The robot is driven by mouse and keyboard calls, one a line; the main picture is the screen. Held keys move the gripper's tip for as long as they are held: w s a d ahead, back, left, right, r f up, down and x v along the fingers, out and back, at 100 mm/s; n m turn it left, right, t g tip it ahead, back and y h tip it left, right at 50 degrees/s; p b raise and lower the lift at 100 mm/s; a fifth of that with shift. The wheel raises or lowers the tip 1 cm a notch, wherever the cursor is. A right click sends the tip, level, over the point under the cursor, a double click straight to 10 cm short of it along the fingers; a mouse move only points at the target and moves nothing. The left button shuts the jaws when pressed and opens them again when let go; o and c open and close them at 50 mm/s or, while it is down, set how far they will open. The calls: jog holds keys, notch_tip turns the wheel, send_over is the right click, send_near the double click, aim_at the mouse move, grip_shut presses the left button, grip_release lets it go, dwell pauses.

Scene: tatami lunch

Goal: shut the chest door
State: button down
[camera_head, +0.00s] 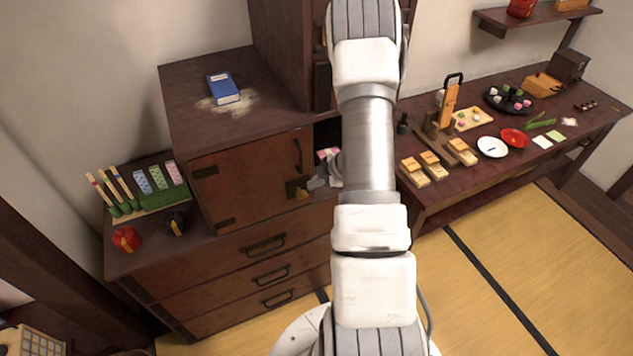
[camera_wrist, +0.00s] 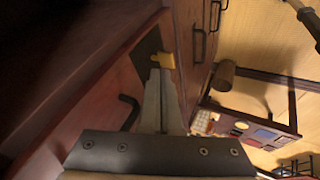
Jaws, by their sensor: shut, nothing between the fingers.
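The chest (camera_head: 240,128) is dark wood, at the left in the head view. Its reddish door (camera_head: 245,180) has black hinge plates at the left and a black handle (camera_head: 298,155) at the right. My gripper (camera_head: 315,184) is shut and empty, at the door's lower right corner beside a brass-coloured latch (camera_head: 298,191). In the wrist view my fingertips (camera_wrist: 160,76) lie just below the latch (camera_wrist: 162,60); whether they touch it is unclear. The handle (camera_wrist: 128,112) is to their left.
Drawers (camera_head: 265,245) with black handles lie below the door. A low table (camera_head: 470,183) with food stands at right. Tatami (camera_head: 560,270) is clear.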

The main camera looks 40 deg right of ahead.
jog(key=v, duration=1)
jog(key=shift+d, duration=0.35)
jog(key=w+r+m+t+h, duration=0.2)
jog(key=w+r+m+h, duration=0.3)
jog(key=r, duration=0.6)
jog(key=s+a+r+m+h+b, duration=0.1)
jog(key=a+r+m+h+b, duration=0.15)
jog(key=r, duration=0.75)
jog(key=s+a+r+m+g+y, duration=0.2)
jog(key=s+a+m, duration=0.4)
jog(key=s+a, duration=1.4)
jog(key=a+g+y+b, duration=0.1)
jog(key=a+y, duration=0.1)
jog(key=a, duration=0.1)
jog(key=shift+s+r+y, duration=0.2)
jog(key=shift+r+y, duration=0.05)
jog(key=shift+y, duration=0.1)
